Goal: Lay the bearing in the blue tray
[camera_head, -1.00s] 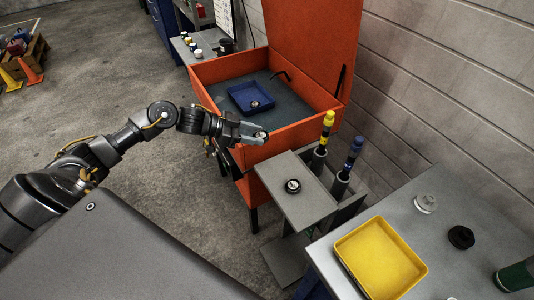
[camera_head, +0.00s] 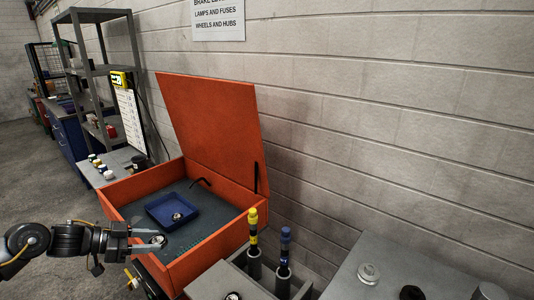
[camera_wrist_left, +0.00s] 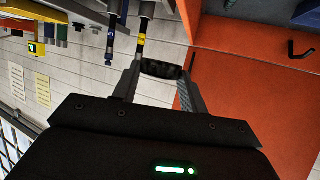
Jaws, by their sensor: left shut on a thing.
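The blue tray (camera_head: 158,218) lies on the dark mat inside the open orange box in the head view. A small round bearing-like part (camera_head: 177,216) sits in it. My left gripper (camera_head: 158,240) is shut on a round bearing (camera_head: 156,239), in front of the tray and apart from it, by the box's near rim. Its height above the mat is hard to tell. In the left wrist view the bearing (camera_wrist_left: 161,69) shows as a dark ring between the fingertips. A blue corner, apparently the tray (camera_wrist_left: 309,13), shows at upper right there. My right gripper is out of view.
The orange box (camera_head: 215,243) has its lid (camera_head: 207,125) raised, and a black hook stands inside. Yellow-topped (camera_head: 253,225) and blue-topped (camera_head: 285,250) tools stand upright right of the box. Small pots stand on a grey shelf at left.

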